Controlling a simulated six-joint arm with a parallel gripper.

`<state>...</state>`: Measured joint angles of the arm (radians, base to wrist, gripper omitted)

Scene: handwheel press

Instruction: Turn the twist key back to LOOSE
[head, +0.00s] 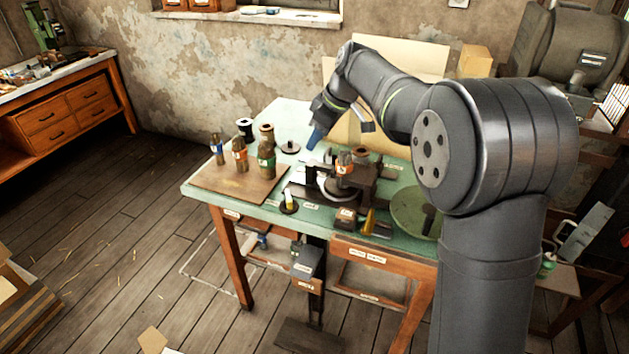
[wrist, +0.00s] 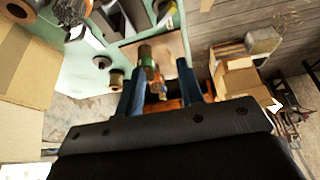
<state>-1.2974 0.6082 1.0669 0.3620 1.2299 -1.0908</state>
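My gripper (head: 316,136) has blue fingers and hangs above the far side of the green bench. In the wrist view the fingers of my gripper (wrist: 161,69) are spread apart, with nothing held between them. The dark press (head: 345,182) with a round handwheel stands on the bench, below and to the right of my gripper in the head view. I cannot make out the twist key or a LOOSE mark for certain; the labels are too small to read.
Several bottles (head: 266,160) stand on a brown board (head: 226,188) at the bench's left; they also show beyond my fingers in the wrist view (wrist: 148,62). Spools (head: 245,127) stand behind them. A green disc (head: 408,212) lies at the right. A small box (head: 346,218) is near the front edge.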

